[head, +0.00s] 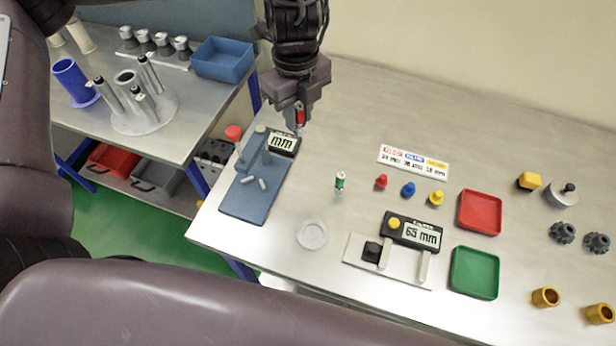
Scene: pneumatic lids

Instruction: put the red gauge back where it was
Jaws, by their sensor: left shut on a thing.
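My left gripper (298,105) hangs at the top middle of the head view, pointing down. It is shut on the red gauge (300,116), a small upright cylinder with a red band and a pale lower end. The gauge is just beside the black "mm" display (284,143) of a blue-based fixture (243,205). I cannot tell whether its lower end touches anything. A similar gauge with a green band (340,182) stands upright on the table to the right. My right gripper is not in view.
A pale round dish (312,233), a caliper reading 65 mm (421,234), red (480,212) and green (474,272) trays, and a label card (413,160) lie on the table (370,105). Small red, blue and yellow pieces stand below the card. The back middle is clear.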

